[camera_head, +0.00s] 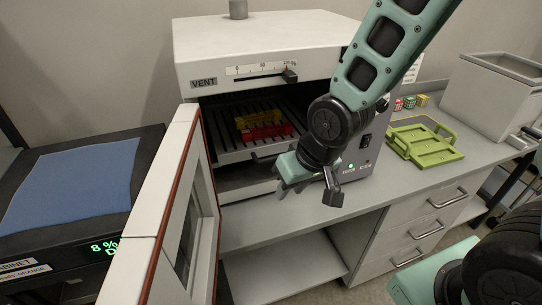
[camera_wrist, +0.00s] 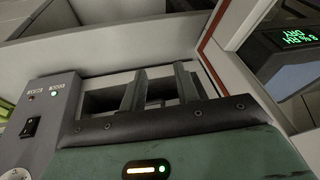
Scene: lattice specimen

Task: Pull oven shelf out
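The oven (camera_head: 260,45) is a white box marked VENT on the bench. Its door (camera_head: 172,215) stands open at the left. Inside, the wire oven shelf (camera_head: 228,142) carries a yellow lattice piece (camera_head: 258,118) and a red lattice piece (camera_head: 268,132). A dark bar shows at the shelf's front, partly hidden by my arm. My gripper (camera_head: 291,190) is in front of the oven opening, at its lower right, below the shelf front. In the wrist view, my gripper (camera_wrist: 160,70) has its two fingers apart with nothing clearly held between them.
A green tray (camera_head: 425,145) lies on the bench at the right, near small coloured blocks (camera_head: 409,102) and a grey bin (camera_head: 495,95). A dark cabinet with a blue mat (camera_head: 70,195) stands left of the door. Drawers (camera_head: 430,225) are under the bench.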

